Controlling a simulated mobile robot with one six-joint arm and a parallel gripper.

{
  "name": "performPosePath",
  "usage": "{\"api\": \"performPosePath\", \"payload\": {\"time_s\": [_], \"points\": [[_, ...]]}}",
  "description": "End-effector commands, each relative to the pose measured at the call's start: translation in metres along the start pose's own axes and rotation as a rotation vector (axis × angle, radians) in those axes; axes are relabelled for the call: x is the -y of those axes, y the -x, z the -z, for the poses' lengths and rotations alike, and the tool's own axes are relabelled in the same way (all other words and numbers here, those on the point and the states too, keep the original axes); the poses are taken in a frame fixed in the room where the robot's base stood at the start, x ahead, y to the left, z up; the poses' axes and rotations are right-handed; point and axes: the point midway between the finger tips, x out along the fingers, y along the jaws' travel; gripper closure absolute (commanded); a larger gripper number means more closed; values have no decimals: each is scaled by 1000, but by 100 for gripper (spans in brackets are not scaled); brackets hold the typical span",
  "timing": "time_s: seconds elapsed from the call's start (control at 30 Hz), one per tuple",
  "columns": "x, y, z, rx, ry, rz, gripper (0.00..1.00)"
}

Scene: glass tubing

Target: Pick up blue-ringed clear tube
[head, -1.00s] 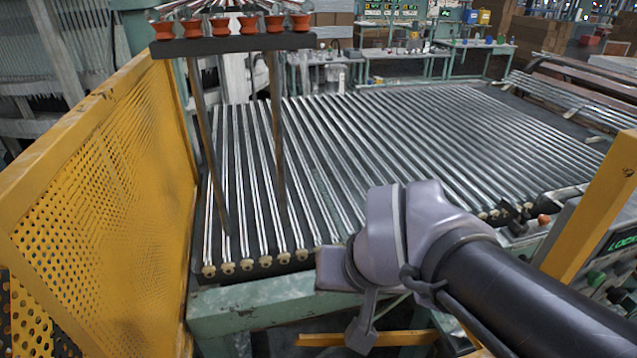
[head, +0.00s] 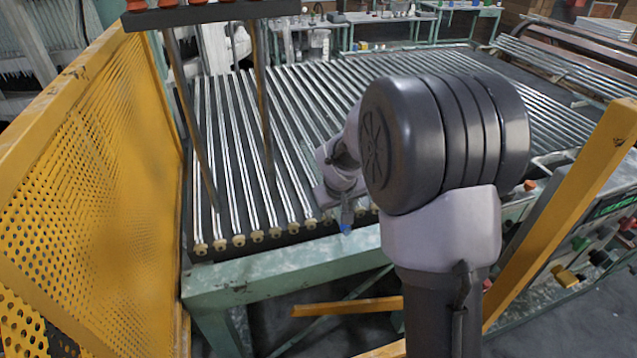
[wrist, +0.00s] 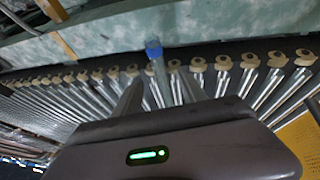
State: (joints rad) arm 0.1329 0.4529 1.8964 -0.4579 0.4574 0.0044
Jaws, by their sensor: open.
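The clear tube (wrist: 160,73) shows in the wrist view with a blue ring (wrist: 152,46) at its far end. The ring end sticks out past the row of tan roller ends, toward the green frame edge. In the head view only a small blue spot (head: 346,228) shows, just below my gripper (head: 342,192). In the wrist view my open fingers (wrist: 161,84) lie on either side of the tube. I cannot tell whether they touch it. The near part of the tube is hidden behind my gripper body.
Parallel metal rollers (head: 245,150) fill the conveyor bed. A yellow perforated guard (head: 90,190) stands at the left, and a yellow post (head: 590,190) at the right. A dark bar with orange cups (head: 210,15) hangs over the back left.

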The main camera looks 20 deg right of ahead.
Motion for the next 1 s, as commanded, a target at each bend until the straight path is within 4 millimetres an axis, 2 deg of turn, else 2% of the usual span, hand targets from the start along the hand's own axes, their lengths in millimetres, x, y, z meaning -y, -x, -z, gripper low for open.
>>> {"api": "performPosePath", "payload": {"time_s": [0.17, 0.4, 0.57, 0.6, 0.67, 0.83, 1.0], "points": [[0, -17, 0, 0, 0, 0, 51], [0, -60, 0, 0, 0, 1, 51], [-1, -59, 1, -1, 0, 1, 51], [-1, -59, 1, -1, 0, 1, 53], [-1, -59, 1, -1, 0, 1, 65], [-1, -59, 1, -1, 0, 1, 98], [-1, -59, 1, -1, 0, 1, 100]]}}
